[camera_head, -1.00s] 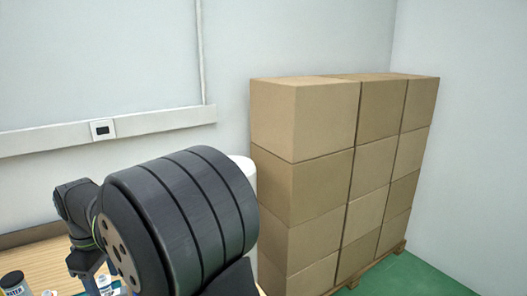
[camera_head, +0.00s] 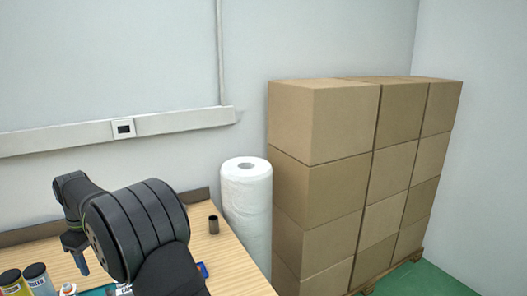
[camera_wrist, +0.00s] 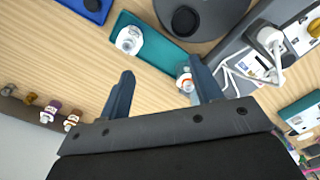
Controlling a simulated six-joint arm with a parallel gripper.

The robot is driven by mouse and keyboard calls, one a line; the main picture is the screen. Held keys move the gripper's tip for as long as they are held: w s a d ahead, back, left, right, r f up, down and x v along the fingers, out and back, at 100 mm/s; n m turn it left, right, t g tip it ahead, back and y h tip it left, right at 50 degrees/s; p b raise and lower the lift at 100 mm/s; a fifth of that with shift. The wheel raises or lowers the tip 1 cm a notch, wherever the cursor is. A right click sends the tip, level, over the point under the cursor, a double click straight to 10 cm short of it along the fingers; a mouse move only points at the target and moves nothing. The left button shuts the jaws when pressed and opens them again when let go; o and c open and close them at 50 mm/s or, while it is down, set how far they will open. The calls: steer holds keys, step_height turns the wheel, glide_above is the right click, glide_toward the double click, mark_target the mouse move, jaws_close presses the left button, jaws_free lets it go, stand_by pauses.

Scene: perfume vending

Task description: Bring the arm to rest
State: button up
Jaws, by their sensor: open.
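My gripper (camera_wrist: 161,72) is open in the wrist view. The wooden table (camera_head: 232,262) also lies below my gripper in the wrist view (camera_wrist: 90,75). A teal tray (camera_wrist: 160,45) with small white bottles lies just beyond the fingers, one bottle (camera_wrist: 185,80) close to the right finger.
Several small bottles (camera_wrist: 47,116) stand at the left in the wrist view. A dark round base (camera_wrist: 185,20) is at the top. In the head view a dark cup (camera_head: 213,225) stands near a white roll (camera_head: 247,205). Stacked boxes (camera_head: 320,190) fill the right.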

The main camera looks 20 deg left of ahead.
steer(key=a+f+m, duration=0.1)
steer(key=a+f, duration=0.5)
steer(key=shift+w+a+f, duration=0.2)
steer(key=shift+w, duration=0.15)
